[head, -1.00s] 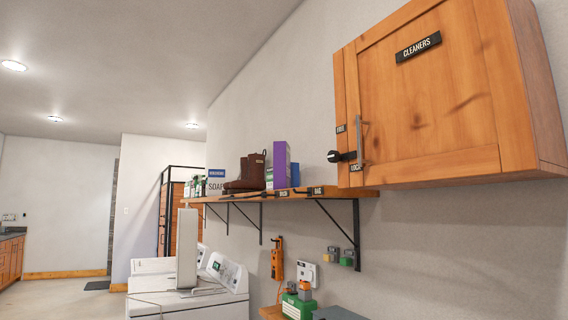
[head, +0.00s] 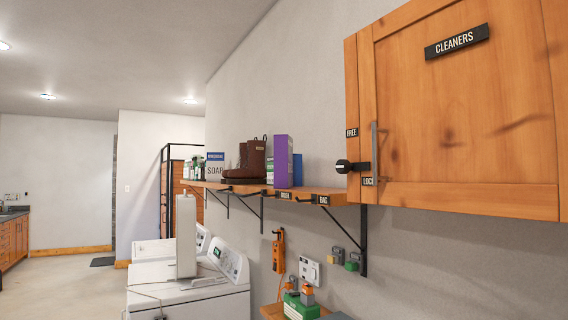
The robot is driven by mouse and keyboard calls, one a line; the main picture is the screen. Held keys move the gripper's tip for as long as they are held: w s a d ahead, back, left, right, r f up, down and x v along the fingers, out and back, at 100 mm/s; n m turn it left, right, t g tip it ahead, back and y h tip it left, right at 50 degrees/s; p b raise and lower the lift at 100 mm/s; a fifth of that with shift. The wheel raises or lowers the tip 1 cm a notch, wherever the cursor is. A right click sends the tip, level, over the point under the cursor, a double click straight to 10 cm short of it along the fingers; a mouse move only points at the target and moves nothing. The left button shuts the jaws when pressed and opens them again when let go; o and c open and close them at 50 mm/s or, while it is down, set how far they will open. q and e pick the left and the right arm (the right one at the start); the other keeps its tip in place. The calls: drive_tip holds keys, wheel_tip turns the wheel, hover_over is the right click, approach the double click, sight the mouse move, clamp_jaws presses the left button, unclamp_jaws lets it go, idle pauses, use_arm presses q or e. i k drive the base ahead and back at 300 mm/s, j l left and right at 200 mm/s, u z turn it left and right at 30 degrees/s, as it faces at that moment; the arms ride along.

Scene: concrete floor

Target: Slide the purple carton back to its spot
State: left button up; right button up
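The purple carton (head: 283,161) stands upright on the wooden wall shelf (head: 318,192), toward the shelf's near right part. A pair of brown boots (head: 255,158) stands to its left, and a blue box (head: 297,169) shows just behind its right side. A green and white box shows low between the boots and the carton. Neither of my grippers is in the head view, and nothing of mine touches the carton.
A wooden wall cabinet (head: 465,120) labelled CLEANERS juts out at the right, close to the shelf's near end. White laundry machines (head: 190,295) stand below the shelf. An orange tool (head: 278,252) hangs on the wall. Open floor (head: 60,290) lies at left.

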sight(283, 143)
drive_tip(key=z, duration=0.55)
drive_tip(key=i+j+z, duration=0.1)
drive_tip(key=j+z, duration=0.2)
drive_tip(key=z, duration=0.15)
drive_tip(key=i+j+z, duration=0.1)
drive_tip(key=j+z, duration=0.8)
drive_tip(key=j, duration=0.3)
drive_tip(key=j+z, duration=0.1)
drive_tip(key=j, duration=0.35)
drive_tip(key=k+j+z, duration=0.1)
drive_tip(key=j, duration=0.3)
drive_tip(key=k+j+z, duration=0.15)
drive_tip(key=j, duration=0.3)
drive_tip(key=k+j+z, duration=0.1)
drive_tip(key=j, duration=0.35)
drive_tip(key=k+j, duration=0.1)
drive_tip(key=j, duration=0.35)
drive_tip(key=k+j, duration=0.1)
drive_tip(key=j, duration=0.3)
drive_tip(key=k+j, duration=0.15)
drive_tip(key=j, duration=0.3)
drive_tip(key=k+j, duration=0.1)
drive_tip(key=j, duration=0.3)
